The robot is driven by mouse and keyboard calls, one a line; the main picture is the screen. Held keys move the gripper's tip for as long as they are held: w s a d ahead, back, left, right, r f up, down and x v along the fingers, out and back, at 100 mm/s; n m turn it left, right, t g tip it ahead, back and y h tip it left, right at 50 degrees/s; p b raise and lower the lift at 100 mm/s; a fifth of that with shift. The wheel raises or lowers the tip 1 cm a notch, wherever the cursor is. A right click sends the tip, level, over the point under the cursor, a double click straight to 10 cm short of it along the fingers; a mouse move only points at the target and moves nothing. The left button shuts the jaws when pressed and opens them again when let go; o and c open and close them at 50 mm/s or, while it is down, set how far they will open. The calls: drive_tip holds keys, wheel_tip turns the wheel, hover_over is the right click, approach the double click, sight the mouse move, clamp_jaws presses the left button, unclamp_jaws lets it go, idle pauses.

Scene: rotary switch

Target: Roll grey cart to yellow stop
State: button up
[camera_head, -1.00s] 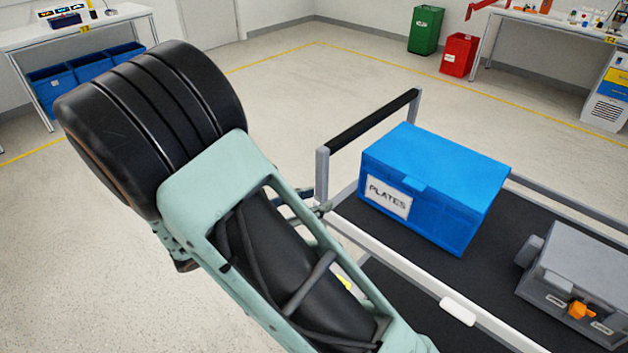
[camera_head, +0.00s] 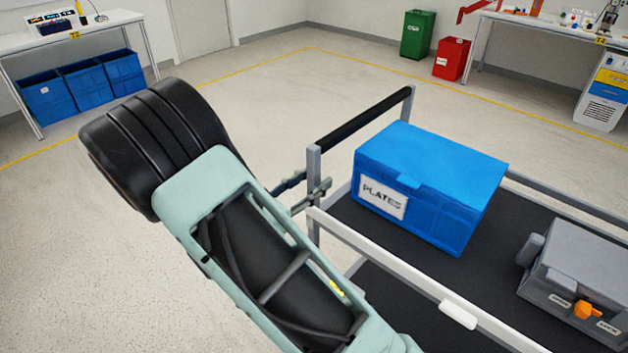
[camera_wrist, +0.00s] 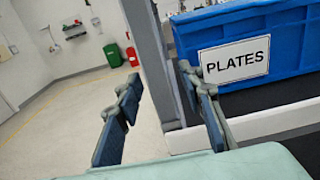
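The grey cart (camera_head: 400,262) stands at the right, with black decks, a white front rail and a black push handle (camera_head: 362,121) between grey posts. My gripper (camera_head: 305,190) is at the near handle post (camera_head: 314,185). In the wrist view the two fingers of my gripper (camera_wrist: 163,115) are apart, and the grey post (camera_wrist: 150,60) runs up between them. I cannot tell whether either finger touches it. No yellow stop can be made out; a small yellow patch (camera_head: 336,287) shows through my arm, too little to identify.
The cart carries a blue PLATES box (camera_head: 428,190) and a grey case (camera_head: 582,262) with an orange latch. Yellow lines (camera_head: 270,65) mark the open floor. A green bin (camera_head: 418,35), a red bin (camera_head: 451,60) and a left table (camera_head: 75,40) over blue bins stand farther off.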

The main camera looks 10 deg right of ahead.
drive_tip(key=shift+w+d, duration=0.2)
drive_tip(key=shift+d, duration=0.1)
drive_tip(key=shift+c, duration=0.7)
clamp_jaws()
